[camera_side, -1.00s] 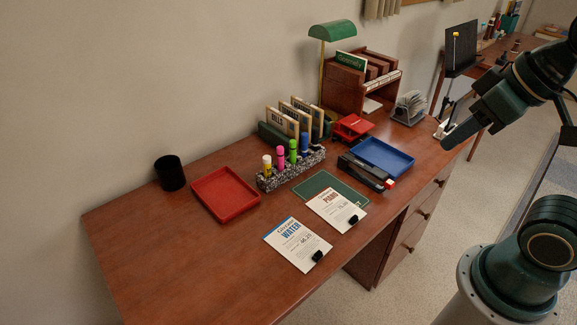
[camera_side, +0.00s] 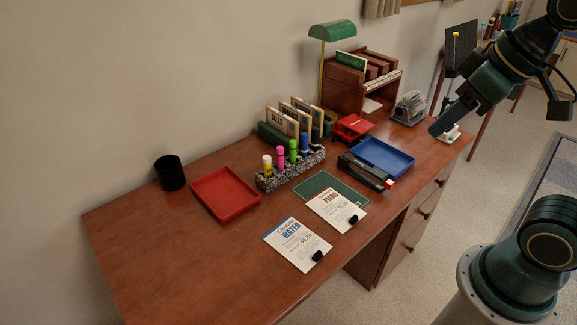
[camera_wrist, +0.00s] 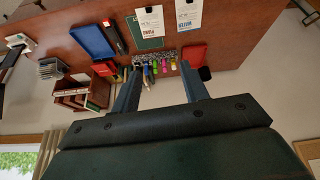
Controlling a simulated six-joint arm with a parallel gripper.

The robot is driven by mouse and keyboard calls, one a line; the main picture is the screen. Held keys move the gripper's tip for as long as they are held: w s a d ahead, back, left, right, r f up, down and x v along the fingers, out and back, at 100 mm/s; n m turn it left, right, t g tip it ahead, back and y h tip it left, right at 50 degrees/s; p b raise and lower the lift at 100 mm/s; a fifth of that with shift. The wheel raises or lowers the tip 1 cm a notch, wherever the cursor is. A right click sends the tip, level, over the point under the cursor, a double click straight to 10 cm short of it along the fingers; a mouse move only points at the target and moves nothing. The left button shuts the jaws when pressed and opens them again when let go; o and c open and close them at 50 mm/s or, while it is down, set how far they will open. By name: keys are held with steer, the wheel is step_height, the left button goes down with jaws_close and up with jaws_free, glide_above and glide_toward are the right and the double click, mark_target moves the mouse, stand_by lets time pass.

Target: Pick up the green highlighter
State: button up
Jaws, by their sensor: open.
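The green highlighter (camera_side: 293,150) stands upright in a speckled holder (camera_side: 268,182) on the desk, between a pink highlighter (camera_side: 280,157) and a blue one (camera_side: 304,142). A yellow one (camera_side: 267,165) stands at the near end. My gripper (camera_side: 438,128) is raised over the right end of the desk, far from the holder. In the wrist view, my gripper (camera_wrist: 160,68) is open with nothing between its fingers. The highlighter row shows beyond the fingertips, with the green highlighter (camera_wrist: 155,68) small between them.
A red tray (camera_side: 247,206) and black cup (camera_side: 170,173) lie left of the holder. File cards (camera_side: 285,124) stand behind it. A green-shaded lamp (camera_side: 332,31) rises behind. The front left desk is clear.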

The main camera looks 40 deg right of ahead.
steer(key=w+r+n+g, duration=0.1)
steer(key=w+r+n, duration=0.1)
steer(key=w, duration=0.4)
steer(key=w+r+n, duration=0.2)
steer(key=w+n, duration=0.1)
steer(key=w, duration=0.4)
steer(key=n+g+y, duration=0.1)
steer(key=n+g, duration=0.3)
steer(key=n, duration=0.8)
glide_above(293, 141)
steer(key=d, duration=0.1)
step_height(293, 141, down, 21)
steer(key=shift+d+f, duration=0.3)
steer(key=shift+f, duration=0.1)
steer(key=shift+a+f, duration=0.15)
steer(key=shift+f, duration=1.25)
steer(key=shift+a+f, duration=0.2)
steer(key=shift+f, duration=1.25)
steer(key=shift+a+f, duration=0.15)
steer(key=shift+f, duration=1.25)
steer(key=shift+f, duration=0.1)
